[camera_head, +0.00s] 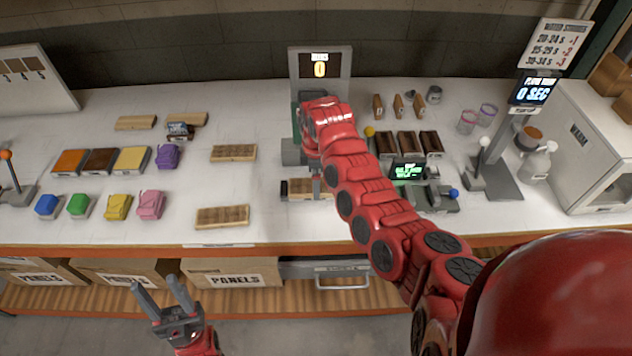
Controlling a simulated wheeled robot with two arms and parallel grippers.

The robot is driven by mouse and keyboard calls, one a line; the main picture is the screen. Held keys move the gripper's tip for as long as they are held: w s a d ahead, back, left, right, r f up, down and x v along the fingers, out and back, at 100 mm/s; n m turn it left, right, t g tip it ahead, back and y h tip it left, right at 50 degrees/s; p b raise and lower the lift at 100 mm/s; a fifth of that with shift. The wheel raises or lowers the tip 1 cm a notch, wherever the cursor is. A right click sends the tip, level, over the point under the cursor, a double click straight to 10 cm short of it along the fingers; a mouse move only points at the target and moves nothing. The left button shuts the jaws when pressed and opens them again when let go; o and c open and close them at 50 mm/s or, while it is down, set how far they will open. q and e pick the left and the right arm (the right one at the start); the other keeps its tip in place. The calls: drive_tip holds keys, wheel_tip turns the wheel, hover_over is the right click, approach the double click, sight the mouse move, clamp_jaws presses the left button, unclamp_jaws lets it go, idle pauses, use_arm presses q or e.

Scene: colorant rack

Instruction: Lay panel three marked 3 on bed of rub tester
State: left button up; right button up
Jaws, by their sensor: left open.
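The rub tester (291,152) stands at the back middle of the table under a sign reading 0. Its bed is largely hidden by my right arm. Other wooden panels lie to the left: one (233,153) beside the tester, one (222,216) near the front edge. No number 3 is readable on any panel. My left gripper (154,283) is open and empty, in front of the table.
Orange, brown and yellow blocks (131,160) and several small coloured items (150,204) are at left. Two more wooden pieces (136,122) lie behind them. Dark brown blocks (407,144), a timer display (534,92) and a white warmer (590,150) are at right. Boxes marked PANELS (233,274) sit below.

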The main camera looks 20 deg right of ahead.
wheel_tip(320, 180, up, 11)
drive_tip(key=b, duration=0.1)
drive_tip(key=shift+b, duration=0.35)
drive_tip(key=shift+s, duration=0.1)
